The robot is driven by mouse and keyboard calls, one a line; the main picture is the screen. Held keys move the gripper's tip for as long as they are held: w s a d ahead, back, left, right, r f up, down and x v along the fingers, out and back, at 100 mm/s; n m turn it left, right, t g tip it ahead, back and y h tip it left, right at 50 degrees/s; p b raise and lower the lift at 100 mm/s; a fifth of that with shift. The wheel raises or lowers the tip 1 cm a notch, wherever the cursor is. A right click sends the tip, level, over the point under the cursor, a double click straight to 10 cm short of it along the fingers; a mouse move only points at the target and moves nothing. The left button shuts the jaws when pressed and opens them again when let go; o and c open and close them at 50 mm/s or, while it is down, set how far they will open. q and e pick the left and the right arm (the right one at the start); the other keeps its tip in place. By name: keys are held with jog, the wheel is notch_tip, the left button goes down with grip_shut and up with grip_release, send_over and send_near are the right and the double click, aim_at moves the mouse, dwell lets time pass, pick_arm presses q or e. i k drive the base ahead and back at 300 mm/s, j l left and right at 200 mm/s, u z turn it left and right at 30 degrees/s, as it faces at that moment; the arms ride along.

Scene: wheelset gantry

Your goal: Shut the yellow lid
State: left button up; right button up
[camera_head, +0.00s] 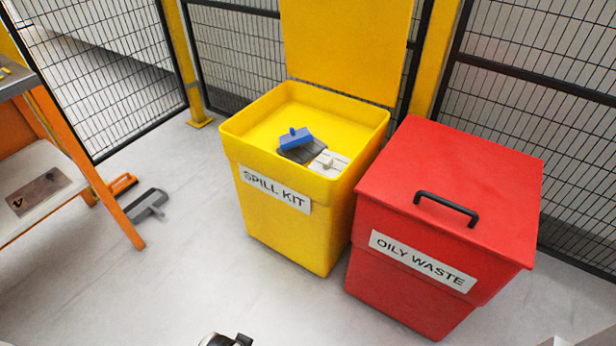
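The yellow lid (345,45) stands open and upright at the back edge of the yellow spill kit bin (275,230). Its top end is cut off by the picture's upper edge. The bin is open at the top. Inside lie a blue-handled dark brush or scoop (296,140) and a pale item (328,163). A small black and white part of what looks like my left gripper (228,340) shows at the bottom edge, in front of and below the bin, apart from the lid. Its fingers cannot be made out. My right gripper is not visible.
A red oily waste bin (455,180), its lid shut and with a black handle (446,207), stands close on the right of the yellow bin. Mesh fencing (240,50) runs behind. An orange-legged bench (85,150) and a grey broom head (148,204) are at left. Floor in front is clear.

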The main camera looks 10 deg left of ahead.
aim_at(354, 47)
jog(key=i+j, duration=0.75)
